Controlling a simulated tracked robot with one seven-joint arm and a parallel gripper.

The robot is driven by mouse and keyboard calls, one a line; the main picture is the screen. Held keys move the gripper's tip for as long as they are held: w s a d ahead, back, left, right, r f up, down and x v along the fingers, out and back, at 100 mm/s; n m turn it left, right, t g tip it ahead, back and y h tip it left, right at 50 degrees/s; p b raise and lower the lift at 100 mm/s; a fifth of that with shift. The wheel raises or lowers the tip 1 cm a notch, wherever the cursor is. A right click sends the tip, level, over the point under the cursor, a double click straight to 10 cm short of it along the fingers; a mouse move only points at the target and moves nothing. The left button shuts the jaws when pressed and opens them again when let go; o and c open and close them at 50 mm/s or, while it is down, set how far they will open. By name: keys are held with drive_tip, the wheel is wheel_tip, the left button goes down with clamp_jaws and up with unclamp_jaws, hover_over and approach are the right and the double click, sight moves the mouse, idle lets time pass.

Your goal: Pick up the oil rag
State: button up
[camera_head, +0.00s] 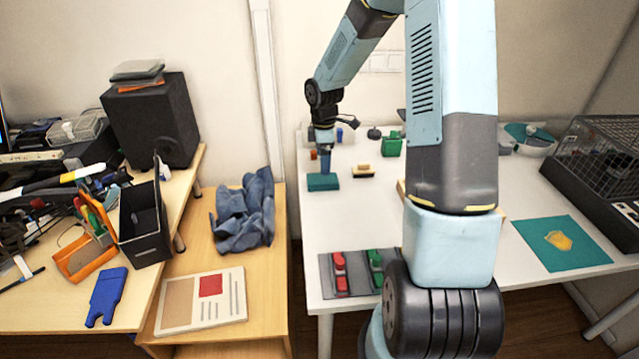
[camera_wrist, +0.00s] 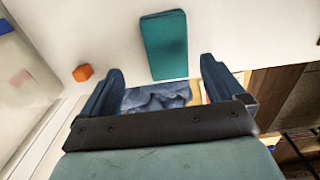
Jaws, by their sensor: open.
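A crumpled blue cloth (camera_head: 243,212), which looks like the oil rag, lies on the lower wooden surface left of the white table. It also shows in the wrist view (camera_wrist: 158,97), partly hidden by my gripper. My gripper (camera_head: 325,165) points down over the far left part of the white table, right of and beyond the cloth. In the wrist view my gripper (camera_wrist: 162,68) has its two fingers wide apart, with nothing held between them. The fingers are apart from the cloth.
A teal block (camera_head: 322,182) is close below my gripper. A brush-like wooden item (camera_head: 365,171) and a green item (camera_head: 390,145) stand nearby. A printed board (camera_head: 202,300) lies in front of the cloth. A black open box (camera_head: 145,222) is on the desk to its left.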

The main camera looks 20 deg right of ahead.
sight(322, 178)
drive_tip(key=shift+s+a+f, duration=0.1)
drive_tip(key=shift+f, duration=1.15)
drive_tip(key=shift+s+a+f, duration=0.1)
drive_tip(key=shift+s+f, duration=0.05)
drive_tip(key=shift+f, duration=1.05)
drive_tip(key=shift+s+a+f, duration=0.1)
drive_tip(key=shift+f, duration=1.15)
drive_tip(key=c, duration=1)
